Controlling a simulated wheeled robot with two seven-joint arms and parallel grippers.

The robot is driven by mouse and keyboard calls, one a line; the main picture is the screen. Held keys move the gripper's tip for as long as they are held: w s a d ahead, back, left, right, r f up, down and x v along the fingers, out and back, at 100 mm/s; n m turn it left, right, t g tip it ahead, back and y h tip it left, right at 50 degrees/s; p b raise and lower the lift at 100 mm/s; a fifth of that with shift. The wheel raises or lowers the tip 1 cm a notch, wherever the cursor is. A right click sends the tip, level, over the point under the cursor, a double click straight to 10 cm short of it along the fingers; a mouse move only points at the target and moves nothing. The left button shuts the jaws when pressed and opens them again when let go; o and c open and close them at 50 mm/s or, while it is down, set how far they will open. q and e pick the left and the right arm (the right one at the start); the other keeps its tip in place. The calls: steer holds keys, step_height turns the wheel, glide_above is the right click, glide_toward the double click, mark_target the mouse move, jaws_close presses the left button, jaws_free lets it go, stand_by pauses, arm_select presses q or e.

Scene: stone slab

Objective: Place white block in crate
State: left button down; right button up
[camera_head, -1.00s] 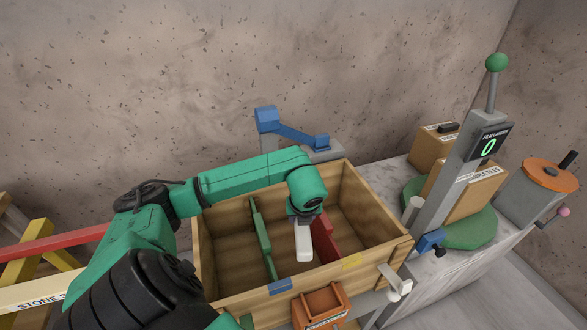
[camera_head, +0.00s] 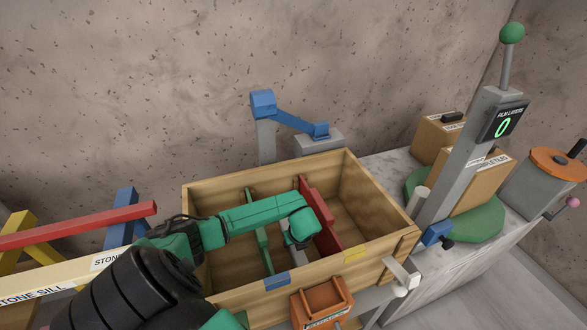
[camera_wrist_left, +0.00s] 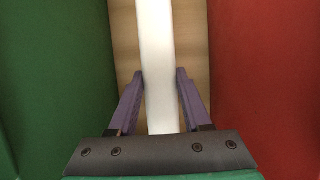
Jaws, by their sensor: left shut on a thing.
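The white block (camera_wrist_left: 158,50) is long and pale, seen between the purple fingers of my left gripper (camera_wrist_left: 160,78) in the left wrist view. The gripper is shut on it. In the head view my left gripper (camera_head: 300,240) reaches down inside the wooden crate (camera_head: 368,200), between a green divider (camera_head: 258,232) and a red divider (camera_head: 320,218). The block is mostly hidden below the wrist there. Wood shows behind the block in the wrist view; I cannot tell whether the block touches the crate floor. My right gripper is not in view.
The green divider (camera_wrist_left: 50,80) and red divider (camera_wrist_left: 265,80) stand close on either side of the gripper. A grey lever post (camera_head: 465,165) and cardboard boxes (camera_head: 480,185) stand right of the crate.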

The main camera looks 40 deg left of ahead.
mark_target(299, 254)
arm_select(q)
step_height(299, 254, down, 8)
steer(key=shift+r+b, duration=0.25)
steer(key=shift+b, duration=0.2)
steer(key=shift+f, duration=0.1)
steer(key=shift+c, duration=1.7)
jaws_free()
steer(key=p+v, duration=0.1)
steer(key=v, duration=1.1)
